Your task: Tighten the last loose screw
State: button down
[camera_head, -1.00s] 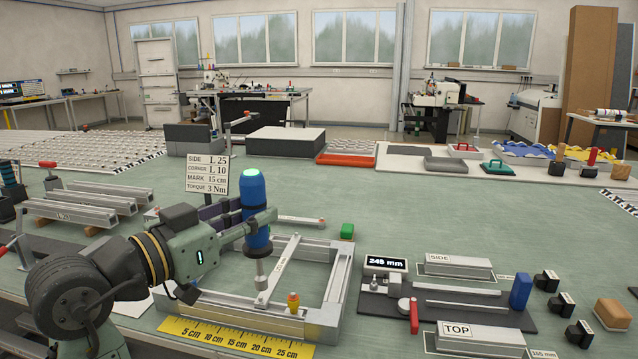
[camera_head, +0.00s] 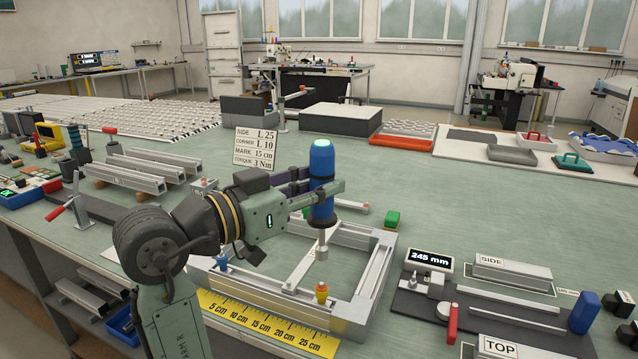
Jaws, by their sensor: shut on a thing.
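My gripper (camera_head: 328,190) is shut on a blue driver (camera_head: 321,165) with a lit pale-green top, held upright. The driver's metal tip hangs over the inner side of a rectangular aluminium frame (camera_head: 368,285). In the picture it overlaps the slanting crossbar (camera_head: 302,272); I cannot tell whether it touches. An orange-and-yellow piece (camera_head: 321,292) stands at the frame's front member, right of the crossbar's near end. A small blue piece (camera_head: 221,262) stands at the frame's left, partly beside my arm. A sign (camera_head: 256,148) reads TORQUE 3 Nm. Individual screw heads are too small to judge.
A yellow ruler (camera_head: 262,328) lies along the frame's front. A green block (camera_head: 392,219) stands behind the frame. A measuring fixture (camera_head: 405,300) with a display stands to the right. Aluminium profiles (camera_head: 135,172) lie at the left.

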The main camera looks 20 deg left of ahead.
aim_at(319, 225)
jog(key=shift+f+b, duration=1.75)
jog(key=shift+f, duration=0.5)
jog(key=shift+f+b, duration=1.15)
jog(key=shift+f, duration=0.25)
dwell(1.1)
jog(key=shift+r, duration=0.1)
jog(key=shift+r+p, duration=1.9)
jog(key=shift+r, duration=0.7)
jog(key=shift+f, duration=0.1)
